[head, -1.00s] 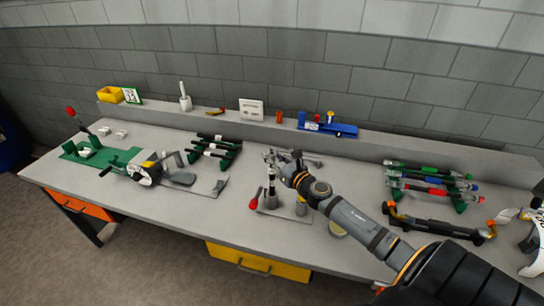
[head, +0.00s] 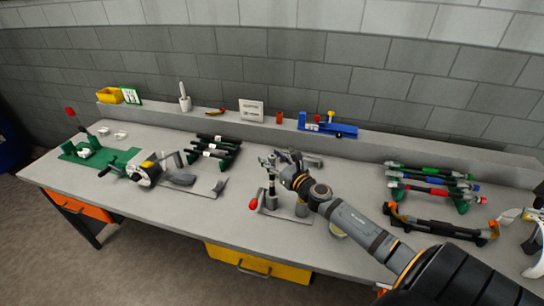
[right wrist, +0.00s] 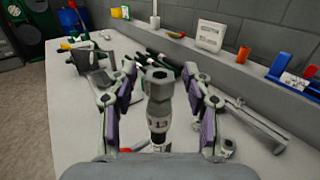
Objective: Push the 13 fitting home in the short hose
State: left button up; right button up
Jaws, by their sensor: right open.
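The 13 fitting (right wrist: 159,92) is a grey metal piece with a hexagonal top and the mark 13. It stands upright above a black piece (right wrist: 158,126), which looks like the short hose; how deep it sits in the hose I cannot tell. My right gripper (right wrist: 156,78) is open, with one finger on each side of the fitting and visible gaps between. In the head view the right gripper (head: 277,160) is over the upright stack (head: 271,186) on a small bench stand with a red-knobbed lever (head: 254,204). My left gripper is not in view.
A grey cylinder (head: 302,209) stands right of the stack. Dark hoses (head: 212,148) lie on a rack to the left, beside a crank machine (head: 148,172). Coloured tools (head: 430,178) lie on a rack at right. A raised ledge (head: 375,146) runs along the back.

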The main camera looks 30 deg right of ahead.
aim_at(272, 156)
notch_tip(272, 156, up, 10)
dwell(0.5)
dwell(0.6)
